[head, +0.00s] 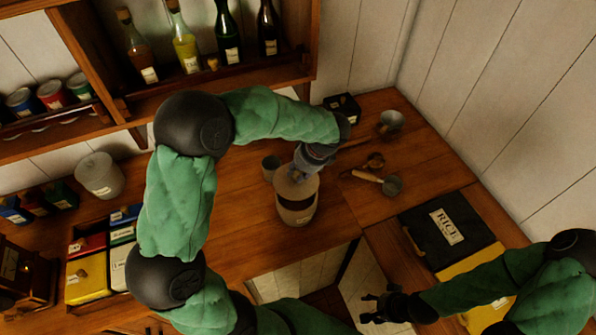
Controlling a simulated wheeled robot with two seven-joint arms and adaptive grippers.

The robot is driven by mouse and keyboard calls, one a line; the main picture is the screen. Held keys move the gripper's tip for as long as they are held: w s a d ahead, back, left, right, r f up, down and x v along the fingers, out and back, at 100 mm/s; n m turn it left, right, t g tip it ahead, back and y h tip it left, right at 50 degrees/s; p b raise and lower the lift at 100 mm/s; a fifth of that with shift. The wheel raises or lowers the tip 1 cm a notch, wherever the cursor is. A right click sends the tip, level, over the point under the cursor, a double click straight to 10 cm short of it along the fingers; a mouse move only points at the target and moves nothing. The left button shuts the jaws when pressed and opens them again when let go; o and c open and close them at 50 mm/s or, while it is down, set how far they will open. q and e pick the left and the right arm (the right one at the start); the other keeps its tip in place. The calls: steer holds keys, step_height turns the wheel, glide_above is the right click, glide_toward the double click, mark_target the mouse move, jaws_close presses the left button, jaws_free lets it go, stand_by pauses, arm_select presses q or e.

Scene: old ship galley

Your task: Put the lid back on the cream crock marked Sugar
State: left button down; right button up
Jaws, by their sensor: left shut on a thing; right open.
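A cream crock (296,207) with a dark label stands on the wooden counter near the middle of the head view; I cannot read the label. My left gripper (297,172) reaches down over the crock's top from above. It is shut on the pale lid (285,184), which is at the crock's mouth; the gripper partly covers it. I cannot tell whether the lid rests on the rim or hangs just above it. My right gripper (377,307) is open and empty, low in the view, in front of the counter and away from the crock.
A small grey cup (270,164) stands close behind the crock. Scoops (391,185) lie to the right, near a black Rice bin (447,226). A bottle shelf (215,80) overhangs the back.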

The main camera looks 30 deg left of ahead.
arm_select(q)
steer(key=shift+f+b, duration=1.4)
steer(key=shift+f, duration=0.35)
steer(key=shift+d+f, duration=0.15)
steer(key=shift+f, duration=0.2)
steer(key=shift+f+b, duration=0.3)
steer(key=shift+b, duration=0.1)
steer(key=shift+a+f, duration=0.2)
steer(key=shift+f, duration=0.3)
steer(key=shift+d, duration=0.15)
steer(key=shift+f, duration=0.15)
stand_by(0.5)
